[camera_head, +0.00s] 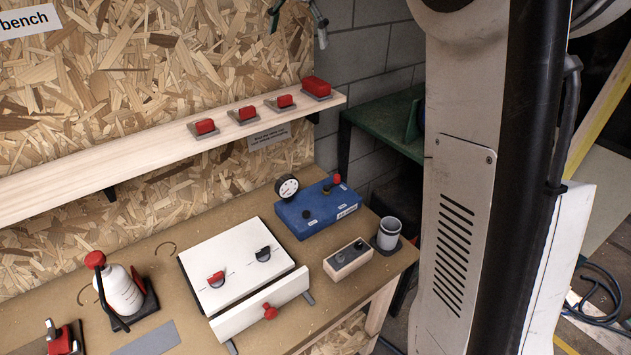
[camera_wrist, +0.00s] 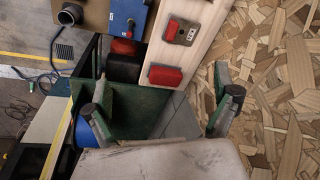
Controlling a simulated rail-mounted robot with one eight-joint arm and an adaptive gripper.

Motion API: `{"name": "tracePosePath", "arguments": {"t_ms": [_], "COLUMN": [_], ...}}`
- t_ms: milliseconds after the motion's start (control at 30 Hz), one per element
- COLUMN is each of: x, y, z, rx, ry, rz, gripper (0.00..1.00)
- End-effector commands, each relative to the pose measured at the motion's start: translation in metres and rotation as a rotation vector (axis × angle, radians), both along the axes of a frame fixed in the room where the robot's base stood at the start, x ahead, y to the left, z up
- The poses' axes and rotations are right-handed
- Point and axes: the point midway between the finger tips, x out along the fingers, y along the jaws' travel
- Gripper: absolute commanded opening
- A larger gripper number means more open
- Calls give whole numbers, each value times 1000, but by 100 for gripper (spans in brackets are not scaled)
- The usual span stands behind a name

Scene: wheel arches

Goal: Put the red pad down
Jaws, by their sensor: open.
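A large red pad (camera_head: 316,87) lies on a grey plate at the right end of the wooden shelf (camera_head: 120,165). It also shows in the wrist view (camera_wrist: 165,77), between my fingers in the picture and beyond their tips. My gripper (camera_head: 298,22) is at the top of the head view, above the shelf's end and apart from the pad. In the wrist view (camera_wrist: 166,95) its two fingers are spread wide with nothing between them. Several smaller red pads on grey plates stand along the shelf to the left, the nearest to the large one being this pad (camera_head: 285,101).
A chipboard wall (camera_head: 150,60) rises behind the shelf. Below, the bench holds a blue box with a gauge (camera_head: 320,208), a white box (camera_head: 240,265), a grey cup (camera_head: 389,233) and a white bottle (camera_head: 122,290). A green table (camera_head: 385,125) stands right of the shelf.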

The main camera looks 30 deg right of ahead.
Motion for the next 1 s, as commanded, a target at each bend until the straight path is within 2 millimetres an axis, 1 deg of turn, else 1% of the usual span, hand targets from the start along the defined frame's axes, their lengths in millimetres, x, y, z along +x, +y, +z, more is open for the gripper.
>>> {"name": "tracePosePath", "arguments": {"t_ms": [33, 167, 267, 467, 500, 567, 600, 767, 867, 1000], "x": [-15, -49, -76, -135, -147, -165, -177, -226, -256, -296], "y": [9, 29, 43, 70, 75, 82, 86, 103, 112, 123], "z": [1, -1, -7, -26, -31, -40, -47, -77, -99, -135], "rx": [-9, -35, -56, -104, -114, -130, -141, -186, -216, -261], "ry": [-13, -54, -83, -142, -154, -172, -184, -231, -260, -301], "rz": [35, 131, 204, 348, 378, 421, 449, 562, 631, 726], "gripper": [95, 95, 95, 95, 95, 95, 95, 95, 95, 95]}}
